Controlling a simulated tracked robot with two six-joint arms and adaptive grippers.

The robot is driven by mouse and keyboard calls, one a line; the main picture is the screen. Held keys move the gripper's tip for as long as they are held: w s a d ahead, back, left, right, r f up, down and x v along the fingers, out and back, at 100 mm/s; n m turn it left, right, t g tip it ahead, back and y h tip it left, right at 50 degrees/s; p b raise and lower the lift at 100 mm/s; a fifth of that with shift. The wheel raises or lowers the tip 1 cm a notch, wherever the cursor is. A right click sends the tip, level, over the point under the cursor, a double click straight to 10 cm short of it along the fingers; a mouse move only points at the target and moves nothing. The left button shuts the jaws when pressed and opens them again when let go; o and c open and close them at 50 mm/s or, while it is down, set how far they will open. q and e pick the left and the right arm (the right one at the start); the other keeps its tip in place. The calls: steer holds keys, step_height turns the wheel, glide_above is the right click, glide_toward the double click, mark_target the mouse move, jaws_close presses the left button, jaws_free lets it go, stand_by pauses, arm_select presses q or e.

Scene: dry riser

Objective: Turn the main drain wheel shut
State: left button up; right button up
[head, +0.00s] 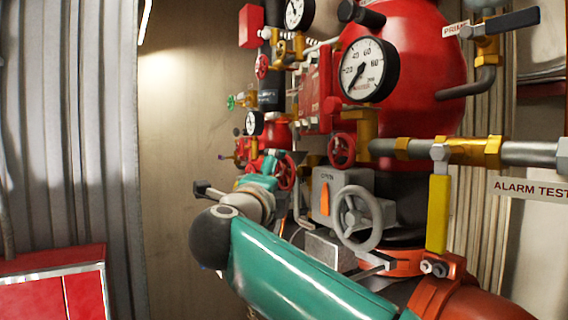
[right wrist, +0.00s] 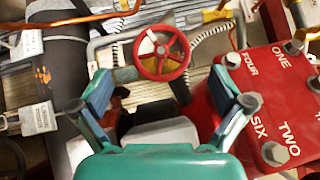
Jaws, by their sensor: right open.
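A red handwheel (right wrist: 161,53) shows in the right wrist view, just beyond and between the fingertips of my right gripper (right wrist: 158,88). The gripper is open, and neither finger appears to touch the wheel. In the head view a red handwheel (head: 286,172) stands beside the teal end of my right arm; it is probably the same wheel. No label on it can be read, so I cannot confirm it is the main drain. My left gripper is in neither view.
A red numbered block (right wrist: 285,100) is close to the right finger, and a dark pipe (right wrist: 62,70) is at left. A grey handwheel (head: 358,218), another red handwheel (head: 341,150) and a gauge (head: 368,68) crowd the riser. A red cabinet (head: 55,285) stands at lower left.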

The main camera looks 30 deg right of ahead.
mark_target(283, 173)
steer(key=p+x, duration=0.2)
steer(key=x, duration=0.3)
steer(key=shift+w+d+r, duration=0.15)
steer(key=shift+w+d, duration=0.45)
steer(key=shift+w, duration=0.05)
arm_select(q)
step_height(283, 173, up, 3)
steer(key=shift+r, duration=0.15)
